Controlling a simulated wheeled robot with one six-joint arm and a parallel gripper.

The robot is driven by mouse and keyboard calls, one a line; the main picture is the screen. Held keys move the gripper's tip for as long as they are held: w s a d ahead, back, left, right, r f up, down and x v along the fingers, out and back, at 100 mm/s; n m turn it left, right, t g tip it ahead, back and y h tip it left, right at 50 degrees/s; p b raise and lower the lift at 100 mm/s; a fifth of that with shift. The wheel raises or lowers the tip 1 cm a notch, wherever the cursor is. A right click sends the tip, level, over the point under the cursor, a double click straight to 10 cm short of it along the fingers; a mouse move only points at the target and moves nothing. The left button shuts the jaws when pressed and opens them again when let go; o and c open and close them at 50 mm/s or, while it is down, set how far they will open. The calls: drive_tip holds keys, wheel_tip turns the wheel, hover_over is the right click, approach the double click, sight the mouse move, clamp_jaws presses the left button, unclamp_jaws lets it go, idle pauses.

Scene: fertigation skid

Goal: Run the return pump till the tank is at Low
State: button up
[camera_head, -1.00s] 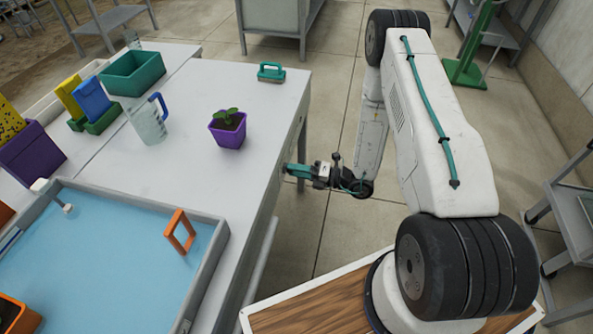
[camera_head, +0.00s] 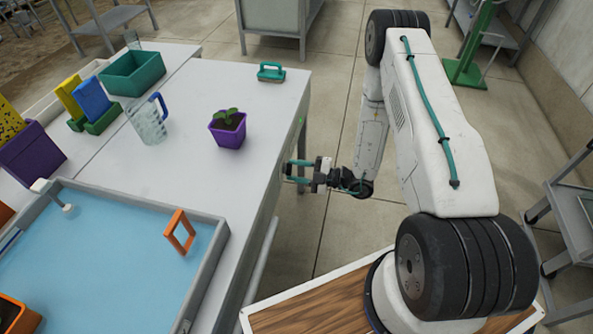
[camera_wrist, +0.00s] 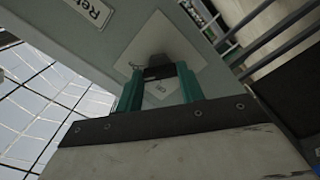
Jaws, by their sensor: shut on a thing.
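My gripper (camera_head: 290,170) is at the side of the bench, below the worktop edge. In the wrist view its two teal fingers are closed around a dark knob (camera_wrist: 158,72) on a pale square plate (camera_wrist: 180,45). A label starting with "Ret" (camera_wrist: 90,10) is on the panel beside it; the rest is cut off. A shallow grey-rimmed tank (camera_head: 150,203) with blue water is set in the bench at the lower left. I cannot make out level marks. A small green spot (camera_head: 301,119) shows on the bench side above my gripper.
An orange frame (camera_head: 180,232) stands in the tank. A purple pot with a seedling (camera_head: 228,130), a clear jug (camera_head: 149,124) and a teal-handled brush (camera_head: 271,72) stand on the worktop. The floor right of the bench is clear around my gripper.

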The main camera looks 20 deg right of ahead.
drive_tip(key=shift+m, duration=1.1)
drive_tip(key=o, duration=1)
drive_tip(key=v, duration=0.8)
